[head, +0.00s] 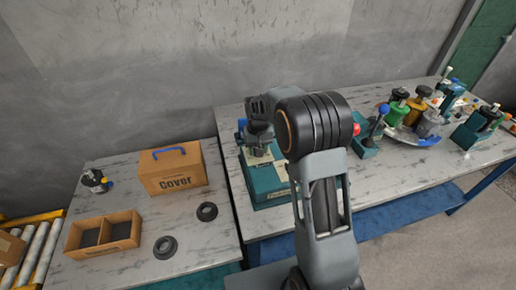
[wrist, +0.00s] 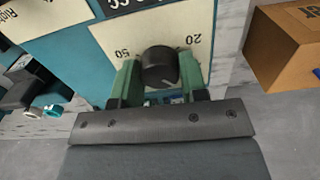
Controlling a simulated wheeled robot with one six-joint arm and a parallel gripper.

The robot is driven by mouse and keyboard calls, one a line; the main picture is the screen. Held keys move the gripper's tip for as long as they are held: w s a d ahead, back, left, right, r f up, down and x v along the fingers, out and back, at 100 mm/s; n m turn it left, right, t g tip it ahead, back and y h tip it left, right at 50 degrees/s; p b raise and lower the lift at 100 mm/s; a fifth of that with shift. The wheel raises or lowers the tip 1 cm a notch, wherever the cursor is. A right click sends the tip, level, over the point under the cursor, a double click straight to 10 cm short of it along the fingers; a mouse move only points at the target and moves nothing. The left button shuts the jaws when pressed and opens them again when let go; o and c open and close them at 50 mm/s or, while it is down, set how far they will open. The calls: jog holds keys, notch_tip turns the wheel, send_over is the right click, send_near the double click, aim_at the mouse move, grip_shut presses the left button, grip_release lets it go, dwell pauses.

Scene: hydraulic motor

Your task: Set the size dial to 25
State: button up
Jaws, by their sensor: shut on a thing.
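The size dial is a round black knob (wrist: 160,66) on a cream plate (wrist: 110,37) of the teal machine (wrist: 76,70). The plate shows an upside-down 50 to the left of the knob and an upside-down 20 to its right. A small light mark shows at the knob's lower right; I cannot read which number it points to. My gripper (wrist: 159,63) has its green fingers shut on the knob, one on each side. In the head view, the teal machine (head: 268,184) stands behind my arm, which hides the dial.
A cardboard box marked Cover (head: 172,172), an open divided box (head: 103,234) and two dark rings (head: 207,212) are on the left table. Several coloured parts stand around a tray (head: 415,138) on the right. The box also shows in the wrist view (wrist: 285,45).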

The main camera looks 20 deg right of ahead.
jog(key=shift+n, duration=1.5)
jog(key=o, duration=0.9)
notch_tip(320, 180, up, 14)
jog(key=shift+f, duration=0.1)
